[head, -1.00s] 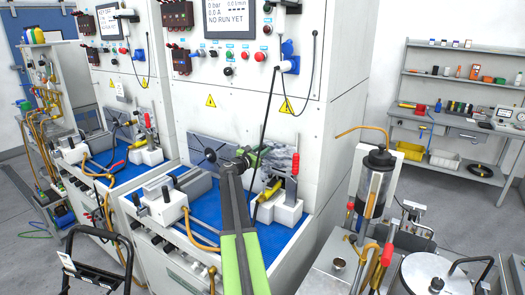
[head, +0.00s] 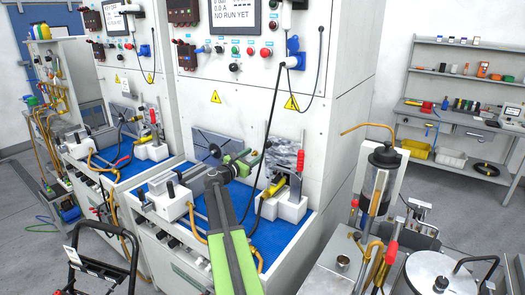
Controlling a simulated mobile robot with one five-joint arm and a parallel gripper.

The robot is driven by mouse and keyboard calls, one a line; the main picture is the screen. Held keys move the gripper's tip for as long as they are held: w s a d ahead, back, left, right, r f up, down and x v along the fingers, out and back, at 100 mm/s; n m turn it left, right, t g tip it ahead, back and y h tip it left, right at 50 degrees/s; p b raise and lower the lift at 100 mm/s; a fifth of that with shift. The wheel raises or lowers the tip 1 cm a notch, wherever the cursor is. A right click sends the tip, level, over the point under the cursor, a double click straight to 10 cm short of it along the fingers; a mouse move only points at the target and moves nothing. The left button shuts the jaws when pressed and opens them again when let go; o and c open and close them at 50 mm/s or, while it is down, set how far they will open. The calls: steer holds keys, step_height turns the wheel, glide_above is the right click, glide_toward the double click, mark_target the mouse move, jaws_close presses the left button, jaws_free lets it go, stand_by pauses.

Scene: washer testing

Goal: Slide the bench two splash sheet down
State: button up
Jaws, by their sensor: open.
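My gripper (head: 249,158), at the end of my green and dark arm, is open in front of the sheet, over the bench. Its fingertips are small and hard to make out, and I cannot tell whether they touch the sheet. No bench number is readable.
The nearer bench has a blue mat (head: 266,238), a yellow-handled fixture (head: 273,187) and a red-handled lever (head: 300,160). The black cable (head: 267,150) hangs close to my gripper. A second bench stands left. A clear cylinder rig (head: 378,188) and a lidded pot stand right.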

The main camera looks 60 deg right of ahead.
steer(key=a, duration=0.6)
steer(key=shift+a, duration=0.15)
stand_by(0.4)
